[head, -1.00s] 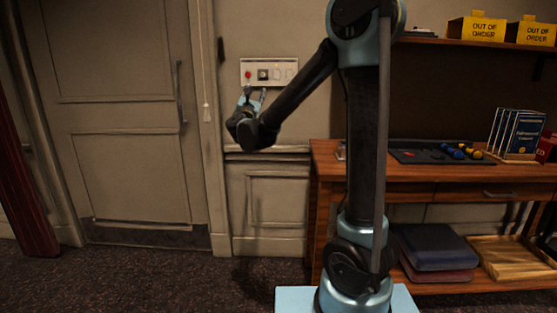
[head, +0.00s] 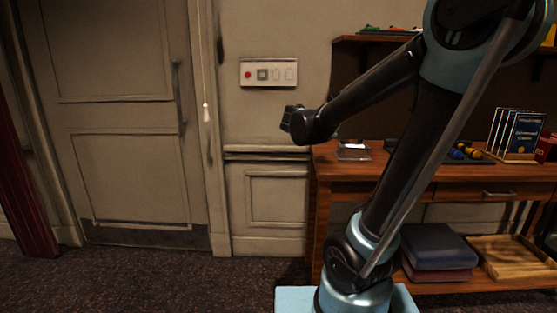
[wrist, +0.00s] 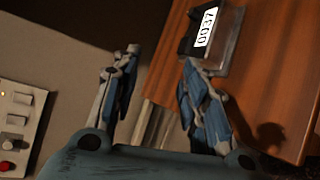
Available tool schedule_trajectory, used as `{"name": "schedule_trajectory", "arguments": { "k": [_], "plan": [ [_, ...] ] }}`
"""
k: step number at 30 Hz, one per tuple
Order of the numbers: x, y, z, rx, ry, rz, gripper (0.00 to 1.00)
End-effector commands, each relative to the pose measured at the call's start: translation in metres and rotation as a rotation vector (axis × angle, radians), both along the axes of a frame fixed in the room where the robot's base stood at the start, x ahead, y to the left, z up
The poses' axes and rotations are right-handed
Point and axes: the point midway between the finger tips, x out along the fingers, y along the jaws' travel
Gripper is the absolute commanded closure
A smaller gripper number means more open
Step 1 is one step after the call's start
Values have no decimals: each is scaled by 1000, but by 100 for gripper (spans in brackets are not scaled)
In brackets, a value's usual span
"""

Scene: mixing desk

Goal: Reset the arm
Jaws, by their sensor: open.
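My arm rises from my base at the right of the head view and bends back to the left. Its end, with my gripper, hangs left of the wooden desk (head: 325,160), in front of the wall. In the head view the fingers are hidden behind the wrist. In the wrist view my gripper (wrist: 150,95) has its two blue fingers spread apart, with nothing between them. The device also shows on the desk's left end in the head view (head: 353,151).
A wall panel (head: 269,73) with a red button and several switches is left of my arm. A closed door (head: 120,120) and a pull cord (head: 206,112) are further left. Books (head: 525,132) stand on the desk; cushions (head: 437,247) and a wooden tray (head: 500,257) lie below.

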Motion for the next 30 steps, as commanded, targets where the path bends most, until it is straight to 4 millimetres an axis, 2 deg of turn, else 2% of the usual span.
{"name": "schedule_trajectory", "arguments": {
  "k": [1, 6, 9, 13, 18, 24, 30],
  "plan": [
    [-17, -17, -13, 71, 15, -47, 60],
    [-73, -52, -58, 321, 61, -200, 60],
    [-107, -64, -85, 467, 86, -296, 60],
    [-153, -70, -120, 654, 116, -422, 60],
    [-210, -63, -162, 891, 154, -590, 60],
    [-269, -38, -204, 1158, 197, -781, 60],
    [-303, -12, -226, 1337, 231, -910, 60]
  ]
}}
